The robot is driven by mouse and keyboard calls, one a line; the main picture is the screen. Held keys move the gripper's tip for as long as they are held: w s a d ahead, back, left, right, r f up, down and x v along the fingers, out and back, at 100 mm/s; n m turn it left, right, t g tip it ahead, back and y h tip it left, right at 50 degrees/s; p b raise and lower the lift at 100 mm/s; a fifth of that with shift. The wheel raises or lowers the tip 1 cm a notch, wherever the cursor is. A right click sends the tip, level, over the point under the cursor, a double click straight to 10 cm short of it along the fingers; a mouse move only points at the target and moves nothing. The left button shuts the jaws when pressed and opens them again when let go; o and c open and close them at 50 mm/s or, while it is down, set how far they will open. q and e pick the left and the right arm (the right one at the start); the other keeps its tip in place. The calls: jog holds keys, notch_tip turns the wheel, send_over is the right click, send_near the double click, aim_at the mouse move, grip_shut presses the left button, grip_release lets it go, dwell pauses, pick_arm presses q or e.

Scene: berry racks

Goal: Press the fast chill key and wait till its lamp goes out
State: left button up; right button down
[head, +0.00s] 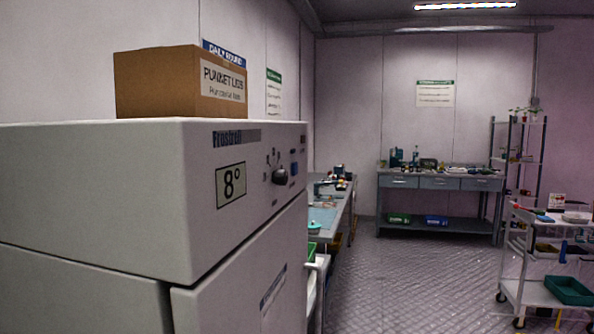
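A white chiller cabinet (90,200) with a name plate fills the left side of the head view, seen at an angle. Its upper panel has a display (231,184) reading 8°. To the right of the display is a dark round dial (280,176) with marks around it. The cabinet door below is shut as far as I see. Neither gripper is in view.
A cardboard box (160,82) stands on top of the cabinet. A workbench (338,208) runs along the wall behind it. A grey bench (440,183) stands at the back, and a white trolley (528,290) at the right. The floor (410,285) between is clear.

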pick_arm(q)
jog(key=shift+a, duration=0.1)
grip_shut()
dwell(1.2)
